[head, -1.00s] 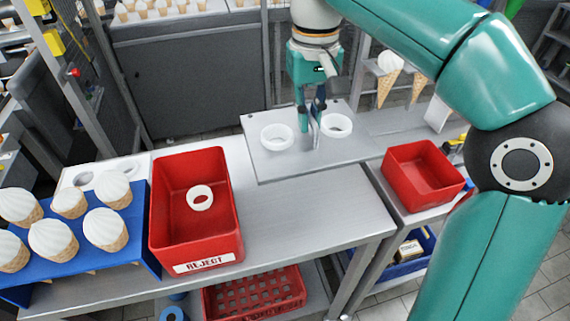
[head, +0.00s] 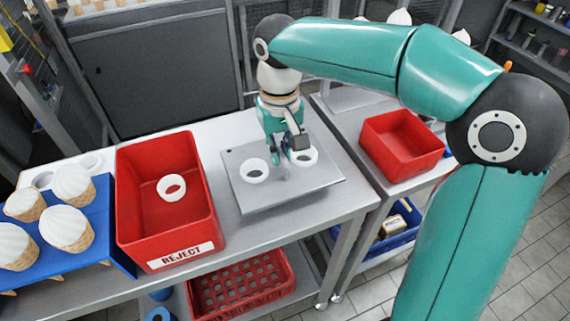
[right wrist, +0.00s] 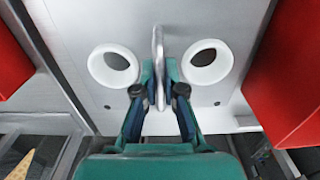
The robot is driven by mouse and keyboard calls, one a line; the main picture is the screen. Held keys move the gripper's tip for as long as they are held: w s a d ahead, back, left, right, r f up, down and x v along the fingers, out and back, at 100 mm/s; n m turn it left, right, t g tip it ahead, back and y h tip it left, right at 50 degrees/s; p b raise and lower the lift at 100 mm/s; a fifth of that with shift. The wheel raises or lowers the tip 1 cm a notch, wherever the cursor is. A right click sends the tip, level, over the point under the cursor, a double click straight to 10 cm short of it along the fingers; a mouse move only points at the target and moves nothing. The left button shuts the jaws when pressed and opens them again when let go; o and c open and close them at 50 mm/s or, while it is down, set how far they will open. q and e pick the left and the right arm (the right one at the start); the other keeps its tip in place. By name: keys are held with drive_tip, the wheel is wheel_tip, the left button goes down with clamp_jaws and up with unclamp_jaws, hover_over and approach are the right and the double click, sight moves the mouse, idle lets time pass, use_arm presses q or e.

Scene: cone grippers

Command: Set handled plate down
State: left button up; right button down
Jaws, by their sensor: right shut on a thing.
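The handled plate (head: 280,196) is a flat grey metal sheet with two white rings on it, one on the left (head: 256,180) and one on the right (head: 311,162). It is level over the steel table, right of the reject bin; I cannot tell whether it touches the table top. My right gripper (head: 286,165) is above the plate, between the rings. In the right wrist view its fingers (right wrist: 160,92) are shut on the plate's upright handle (right wrist: 159,50). My left gripper is not in view.
The red REJECT bin (head: 207,215) holds a white ring (head: 172,195). Another red bin (head: 401,165) stands right, across a gap between tables. Ice cream cones fill a blue rack (head: 85,250) at left. Bare steel table (head: 232,235) shows around the plate.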

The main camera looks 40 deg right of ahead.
sight(281, 166)
drive_tip(key=shift+f+b, duration=0.3)
drive_tip(key=shift+f, duration=1.8)
drive_tip(key=c, duration=1.3)
unclamp_jaws()
drive_tip(key=shift+o, duration=0.2)
wheel_tip(281, 166, up, 12)
drive_tip(key=shift+p, duration=1.1)
